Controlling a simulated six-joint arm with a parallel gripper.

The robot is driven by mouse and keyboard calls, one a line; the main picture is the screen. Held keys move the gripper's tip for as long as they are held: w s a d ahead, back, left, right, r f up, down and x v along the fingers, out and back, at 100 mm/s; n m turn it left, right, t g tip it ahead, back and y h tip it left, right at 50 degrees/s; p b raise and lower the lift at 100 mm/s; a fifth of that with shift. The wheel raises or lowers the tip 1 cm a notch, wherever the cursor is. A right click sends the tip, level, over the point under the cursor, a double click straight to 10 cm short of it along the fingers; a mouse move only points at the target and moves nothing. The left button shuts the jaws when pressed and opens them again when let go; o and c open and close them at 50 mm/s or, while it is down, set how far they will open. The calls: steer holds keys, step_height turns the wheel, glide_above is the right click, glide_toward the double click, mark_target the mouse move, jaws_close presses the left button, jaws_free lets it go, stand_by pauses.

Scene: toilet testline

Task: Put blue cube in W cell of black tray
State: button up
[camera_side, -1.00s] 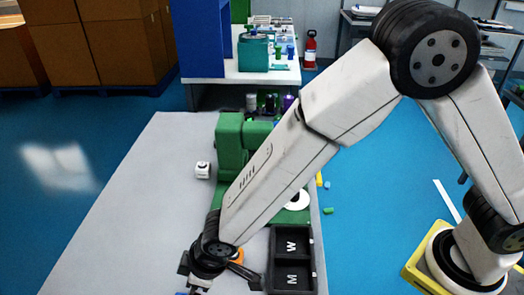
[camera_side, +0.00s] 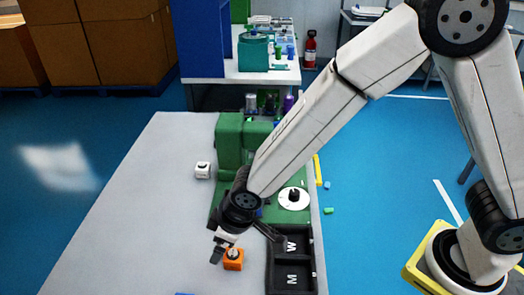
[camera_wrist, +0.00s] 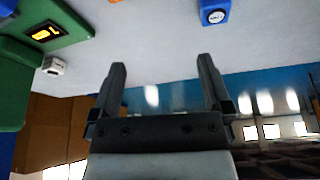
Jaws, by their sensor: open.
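The blue cube (camera_wrist: 215,12), with a round pale label, lies at the top of the wrist view. In the side view only a blue sliver (camera_side: 185,293) shows at the bottom edge, probably the same cube. The black tray (camera_side: 269,275) lies at the right edge of the table. Its W cell (camera_side: 291,244) is the far one and its M cell the near one; I see no cube in either. My gripper (camera_side: 222,252) is open above the table, left of the tray. Its fingers are spread and empty in the wrist view (camera_wrist: 163,75).
An orange block (camera_side: 233,261) with a round top lies close to my gripper. A green machine (camera_side: 230,145) with a white dial (camera_side: 294,198) stands behind it. The table's left side is clear.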

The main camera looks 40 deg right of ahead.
steer(key=s+d+r+m, duration=0.2)
steer(key=d, duration=0.6)
steer(key=s+d+r+m+h, duration=0.1)
steer(key=s+d+m, duration=0.1)
steer(key=d, duration=0.7)
steer(key=s+d+r+m+h, duration=0.1)
steer(key=s+d+r+m, duration=0.1)
steer(key=d, duration=0.7)
steer(key=shift+s+d+r+m+g, duration=0.3)
steer(key=shift+s+m, duration=0.2)
steer(key=shift+s, duration=0.6)
steer(key=shift+w+a, duration=0.1)
steer(key=shift+a, duration=0.05)
